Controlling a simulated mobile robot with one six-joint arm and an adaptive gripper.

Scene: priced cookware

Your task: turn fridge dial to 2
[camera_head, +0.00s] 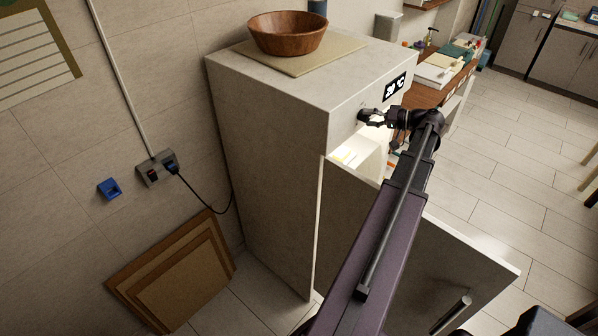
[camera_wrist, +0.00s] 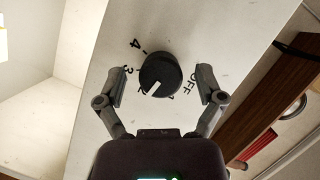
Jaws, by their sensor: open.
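The round black fridge dial (camera_wrist: 159,70) is on the white panel in the wrist view. Printed around it are OFF at the right, 1 below, and 3 and 4 at the left; the 2 at lower left is partly hidden. The dial's white mark points down and slightly left, between 1 and 2 and closer to 2. My gripper (camera_wrist: 162,77) is open, with one finger on each side of the dial and a gap to both. In the head view, my gripper (camera_head: 372,117) is at the upper front of the fridge (camera_head: 270,150), below the 20 °C display (camera_head: 394,87).
The fridge door (camera_head: 440,262) stands open below my arm, with the lit interior (camera_head: 358,158) showing. A wooden bowl (camera_head: 288,34) sits on a board (camera_head: 335,55) on top. A cluttered wooden counter (camera_head: 428,95) is close on the right.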

